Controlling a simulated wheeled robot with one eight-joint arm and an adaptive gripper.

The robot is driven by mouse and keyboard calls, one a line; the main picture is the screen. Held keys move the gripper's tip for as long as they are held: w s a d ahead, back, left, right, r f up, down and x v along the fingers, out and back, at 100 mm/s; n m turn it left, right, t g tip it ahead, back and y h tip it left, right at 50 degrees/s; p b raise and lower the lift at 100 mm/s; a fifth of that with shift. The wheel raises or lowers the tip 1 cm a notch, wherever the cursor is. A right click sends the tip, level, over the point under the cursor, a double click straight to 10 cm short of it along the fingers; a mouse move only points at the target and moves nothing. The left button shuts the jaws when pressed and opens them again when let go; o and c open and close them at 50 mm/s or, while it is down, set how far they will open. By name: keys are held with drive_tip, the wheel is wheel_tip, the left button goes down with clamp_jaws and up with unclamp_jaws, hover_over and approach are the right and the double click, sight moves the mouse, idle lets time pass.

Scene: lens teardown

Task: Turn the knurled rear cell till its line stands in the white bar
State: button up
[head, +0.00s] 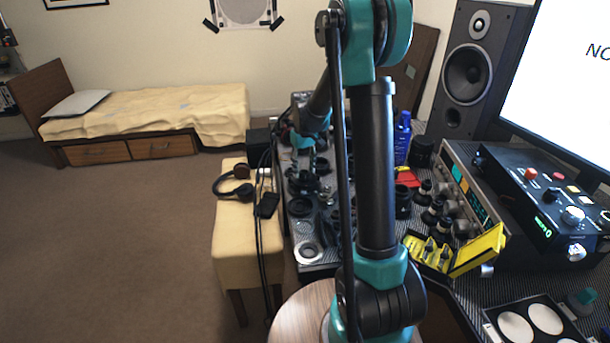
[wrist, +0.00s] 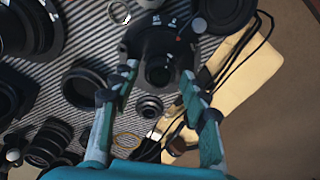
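In the wrist view a black lens body (wrist: 146,40) with small white marks on its face lies at the top middle. A round dark part with a glassy centre (wrist: 159,70) is at its near end and may be the rear cell. Its knurling, its line and the white bar cannot be made out. My gripper (wrist: 159,78) is open, with one teal finger on each side of this part and visible gaps between. In the head view my gripper (head: 305,143) is low over the cluttered bench, partly hidden by my arm.
Lens rings and barrels crowd the striped mat (wrist: 85,45), including a black ring (wrist: 84,86) left of the fingers and a small one (wrist: 150,106) between them. A cream bench (head: 249,240) with headphones (head: 235,184) and cables adjoins the mat. A yellow case (head: 478,250) stands right.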

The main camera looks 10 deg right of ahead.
sight(304, 172)
drive_tip(key=shift+o, duration=0.4)
wheel_tip(304, 172, up, 11)
drive_tip(key=s+d+f+m+t, duration=0.1)
drive_tip(key=s+f, duration=0.2)
drive_tip(key=s, duration=0.6)
drive_tip(key=s+d+f+m+t, duration=0.1)
drive_tip(key=s+f, duration=0.3)
drive_tip(key=s, duration=0.6)
drive_tip(key=s+d+f+m+t, duration=0.1)
drive_tip(key=s+f, duration=0.3)
drive_tip(key=s, duration=0.6)
drive_tip(key=shift+d+f+m+t, duration=0.25)
drive_tip(key=shift+d+m+t, duration=0.15)
drive_tip(key=shift+d+t, duration=0.2)
